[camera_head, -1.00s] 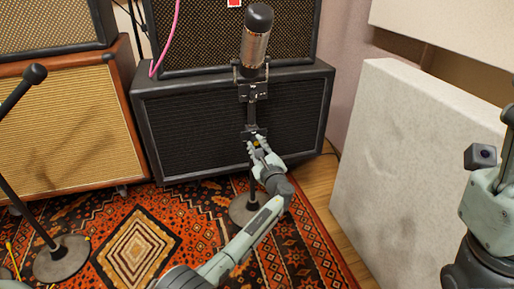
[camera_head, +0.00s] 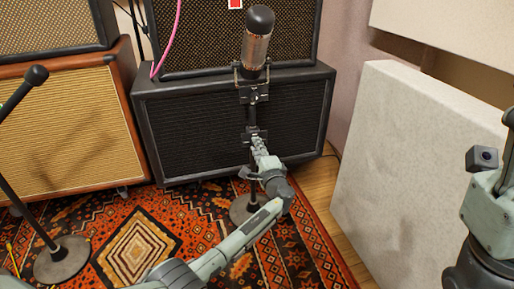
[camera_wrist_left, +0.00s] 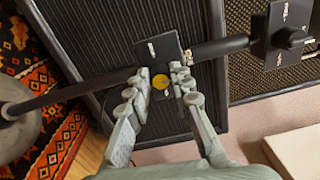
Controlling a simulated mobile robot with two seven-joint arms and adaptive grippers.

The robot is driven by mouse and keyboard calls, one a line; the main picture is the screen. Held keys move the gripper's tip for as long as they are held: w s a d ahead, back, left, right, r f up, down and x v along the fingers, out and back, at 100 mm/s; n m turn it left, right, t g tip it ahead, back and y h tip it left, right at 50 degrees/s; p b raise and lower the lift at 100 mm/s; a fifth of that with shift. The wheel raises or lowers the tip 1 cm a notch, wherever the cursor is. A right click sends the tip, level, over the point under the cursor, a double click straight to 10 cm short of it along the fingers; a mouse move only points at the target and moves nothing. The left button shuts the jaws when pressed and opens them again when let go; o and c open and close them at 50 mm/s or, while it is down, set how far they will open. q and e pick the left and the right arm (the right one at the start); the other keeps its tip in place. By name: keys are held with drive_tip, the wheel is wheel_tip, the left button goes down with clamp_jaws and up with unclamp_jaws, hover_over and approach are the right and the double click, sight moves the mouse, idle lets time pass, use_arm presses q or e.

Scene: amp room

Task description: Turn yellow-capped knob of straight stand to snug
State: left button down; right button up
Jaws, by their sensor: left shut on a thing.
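The straight stand (camera_head: 251,118) stands upright in front of the black amp and carries a large microphone (camera_head: 256,42) at its top. Its round base (camera_head: 246,208) rests on the rug. In the left wrist view the yellow-capped knob (camera_wrist_left: 160,82) sits on a dark clamp block on the stand's tube (camera_wrist_left: 85,88). My left gripper (camera_wrist_left: 160,90) is shut on this knob, with one finger on each side of it. In the head view the left gripper (camera_head: 258,143) is at the clamp, and its fingers hide the knob. My right arm shows at the right edge, but its fingers are out of frame.
A black amp cabinet (camera_head: 180,130) stands close behind the stand. A tan amp (camera_head: 75,120) and another microphone stand (camera_head: 60,258) are at the left. A pale panel (camera_head: 400,170) leans at the right. A patterned rug (camera_head: 190,215) covers the floor.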

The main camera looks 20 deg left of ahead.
use_arm(q)
drive_tip(key=shift+w+r+n, duration=0.1)
drive_tip(key=shift+n, duration=0.4)
drive_tip(key=c, duration=1.3)
unclamp_jaws()
drive_tip(key=shift+c, duration=0.2)
drive_tip(key=shift+o, duration=1.1)
wheel_tip(320, 180, up, 10)
drive_tip(key=shift+r, duration=0.1)
drive_tip(key=shift+d+r, duration=0.15)
drive_tip(key=shift+r, duration=0.05)
drive_tip(key=shift+c, duration=1.1)
drive_tip(key=shift+f, duration=0.25)
